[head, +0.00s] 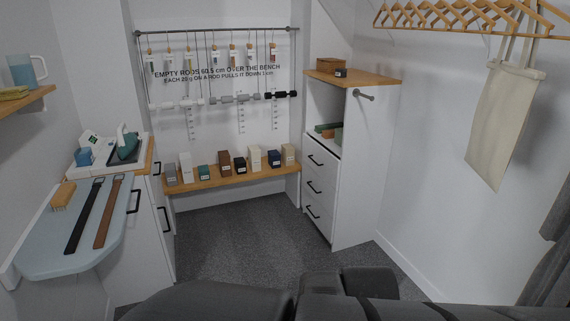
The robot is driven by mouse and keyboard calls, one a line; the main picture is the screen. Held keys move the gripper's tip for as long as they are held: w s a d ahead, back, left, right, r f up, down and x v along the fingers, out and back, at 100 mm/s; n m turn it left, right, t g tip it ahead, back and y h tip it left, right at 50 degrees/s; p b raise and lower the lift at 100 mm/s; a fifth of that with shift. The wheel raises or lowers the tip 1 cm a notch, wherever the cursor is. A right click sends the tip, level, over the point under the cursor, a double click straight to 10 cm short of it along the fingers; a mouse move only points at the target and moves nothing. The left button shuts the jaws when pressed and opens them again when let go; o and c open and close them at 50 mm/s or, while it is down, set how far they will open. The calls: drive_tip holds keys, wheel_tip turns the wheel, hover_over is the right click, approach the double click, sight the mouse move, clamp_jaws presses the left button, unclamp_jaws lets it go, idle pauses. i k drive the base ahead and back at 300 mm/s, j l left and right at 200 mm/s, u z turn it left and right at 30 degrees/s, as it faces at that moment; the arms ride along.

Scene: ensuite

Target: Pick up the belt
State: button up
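Two belts lie side by side, stretched out on a pale blue rounded board (50,245) at the left. One is a black belt (82,222), the other a brown belt (107,216). Each seems to have its buckle at the far end and runs toward the board's front edge. The frame does not show which one the task means. My gripper is not in view; only dark parts of my own body show along the bottom.
A wooden brush (62,196) lies left of the belts. Behind them a counter holds a teal iron-like object (128,144). A wooden bench (232,179) bears several small boxes. White drawers (319,185) stand right. The grey carpet (235,240) between is clear.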

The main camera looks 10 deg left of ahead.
sight(99, 242)
drive_tip(key=u, duration=1.65)
drive_tip(key=i+j+u, duration=0.15)
drive_tip(key=i+j, duration=0.15)
drive_tip(key=i, duration=0.3)
drive_tip(key=i+j+u, duration=0.1)
drive_tip(key=i, duration=0.55)
drive_tip(key=i+j+u, duration=0.15)
drive_tip(key=i, duration=0.45)
drive_tip(key=j, duration=0.1)
